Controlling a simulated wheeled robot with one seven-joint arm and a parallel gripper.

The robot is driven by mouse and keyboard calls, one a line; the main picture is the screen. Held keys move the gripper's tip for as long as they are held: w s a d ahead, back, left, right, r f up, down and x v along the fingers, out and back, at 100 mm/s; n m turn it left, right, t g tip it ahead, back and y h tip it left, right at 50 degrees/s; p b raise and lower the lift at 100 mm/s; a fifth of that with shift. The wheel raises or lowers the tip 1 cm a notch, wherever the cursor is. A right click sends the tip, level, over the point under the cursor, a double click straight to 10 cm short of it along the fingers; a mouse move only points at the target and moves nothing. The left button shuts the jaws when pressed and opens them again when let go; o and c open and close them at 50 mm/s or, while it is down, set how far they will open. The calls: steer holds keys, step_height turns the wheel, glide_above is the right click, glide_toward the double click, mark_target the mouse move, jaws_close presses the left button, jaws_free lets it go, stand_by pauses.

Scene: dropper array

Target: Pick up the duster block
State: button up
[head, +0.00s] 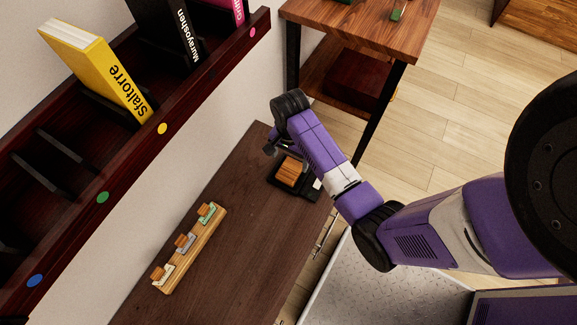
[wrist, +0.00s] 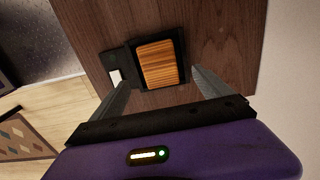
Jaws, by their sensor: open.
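The duster block is most likely the orange-brown wooden block (head: 289,172) with a striped top. It sits in a black tray (head: 284,190) on the dark wooden table. In the wrist view the block (wrist: 158,65) lies in the tray (wrist: 131,61), ahead of and between my fingers. My gripper (wrist: 162,78) is open and empty, one finger toward each side of the block. In the head view my gripper (head: 276,146) is close to the block and partly hidden by my wrist. I cannot tell its exact height above the block.
A light wooden rack (head: 191,249) with several small clipped pieces lies on the same table (head: 240,190). A dark shelf (head: 120,190) with books and coloured dots runs along the left wall. Another wooden table (head: 375,25) stands at the back. The table between rack and tray is clear.

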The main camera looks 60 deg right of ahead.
mark_target(290, 170)
step_height(290, 170, down, 7)
steer(key=shift+a+r+b, duration=0.1)
steer(key=shift+b, duration=0.3)
steer(key=shift+c, duration=0.2)
steer(key=c, duration=1.5)
